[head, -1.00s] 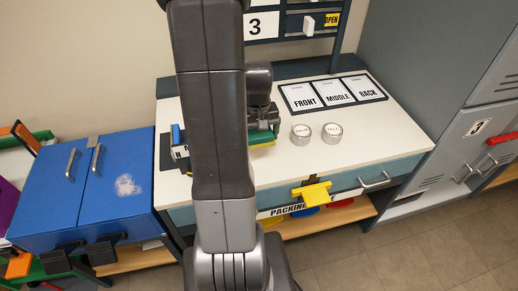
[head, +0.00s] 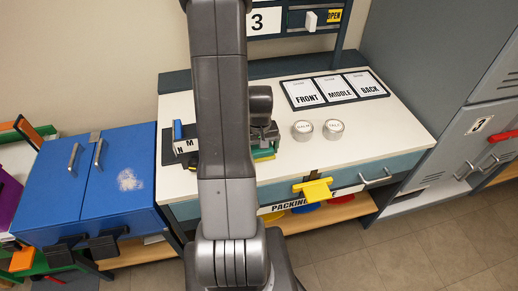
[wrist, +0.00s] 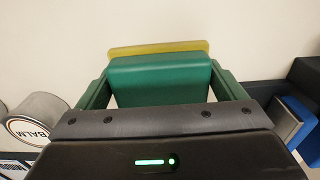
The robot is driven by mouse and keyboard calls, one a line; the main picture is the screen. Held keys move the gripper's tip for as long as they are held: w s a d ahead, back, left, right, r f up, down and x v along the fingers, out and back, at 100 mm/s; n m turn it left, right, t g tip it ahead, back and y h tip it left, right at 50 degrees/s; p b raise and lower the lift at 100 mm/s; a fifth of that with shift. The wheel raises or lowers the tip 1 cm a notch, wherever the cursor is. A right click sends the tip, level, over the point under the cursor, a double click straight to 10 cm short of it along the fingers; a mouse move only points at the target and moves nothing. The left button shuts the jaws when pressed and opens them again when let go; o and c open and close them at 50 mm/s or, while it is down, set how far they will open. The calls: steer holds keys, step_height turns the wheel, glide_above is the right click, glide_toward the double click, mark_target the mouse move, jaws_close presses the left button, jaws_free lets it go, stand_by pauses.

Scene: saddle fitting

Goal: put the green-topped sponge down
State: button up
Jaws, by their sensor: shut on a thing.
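The green-topped sponge (wrist: 160,80) is between my gripper's fingers in the wrist view, with its yellow layer (wrist: 158,47) on the far side. In the head view the sponge (head: 264,154) shows partly behind my arm, at the front part of the white tabletop. My gripper (wrist: 160,88) is shut on the sponge, with a green-sided finger at each side. In the head view my gripper (head: 263,138) is right above the sponge. I cannot tell whether the sponge touches the tabletop.
Two round tins, balm (head: 302,130) and talc (head: 333,129), stand right of the sponge. A card board labelled front, middle, back (head: 335,91) lies behind them. A dark holder with lettered blocks (head: 184,146) is at left, partly hidden. White tabletop (head: 385,133) is clear at right.

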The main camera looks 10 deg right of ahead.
steer(key=shift+f, duration=0.1)
steer(key=shift+f+b, duration=0.15)
steer(key=shift+b, duration=0.15)
steer(key=shift+s+f+b, duration=0.35)
steer(key=shift+f+b, duration=0.05)
steer(key=o, duration=0.8)
steer(key=shift+o, duration=0.2)
steer(key=shift+s+f, duration=0.1)
steer(key=shift+r+p, duration=0.6)
steer(key=shift+p, duration=0.05)
step_height(320, 180, up, 12)
steer(key=shift+w+r, duration=0.2)
steer(key=shift+w, duration=0.1)
